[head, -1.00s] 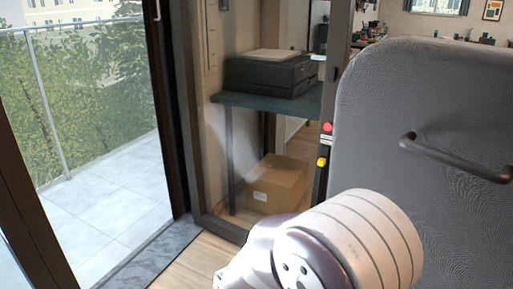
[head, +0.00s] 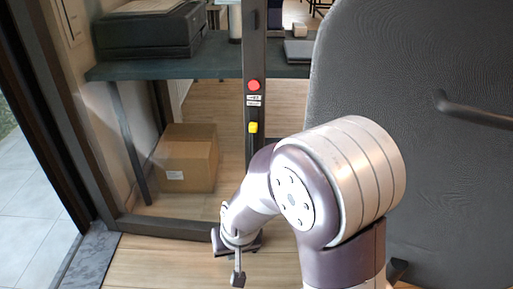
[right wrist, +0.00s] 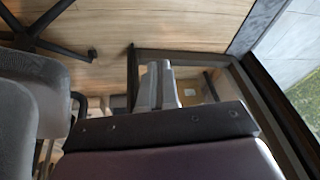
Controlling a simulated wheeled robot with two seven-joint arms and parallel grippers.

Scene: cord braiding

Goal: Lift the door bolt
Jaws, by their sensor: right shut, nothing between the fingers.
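A dark upright door-frame post (head: 254,40) stands in the middle of the head view. It carries a red button (head: 254,85), small labels and, below them, a yellow knob (head: 253,128) on a dark strip. The yellow knob may be the door bolt's handle; I cannot tell for certain. My right gripper (head: 238,279) is below and slightly left of the yellow knob in the picture, apart from it, pointing down over the wood floor. In the right wrist view its grey fingers (right wrist: 158,75) are together and empty. My left gripper is not in view.
A cardboard box (head: 188,158) and a dark table (head: 200,70) with a printer (head: 148,30) are behind the frame. A large grey chair back (head: 400,80) with a dark bar stands at the right. Wood floor (head: 160,262) is clear at the lower left.

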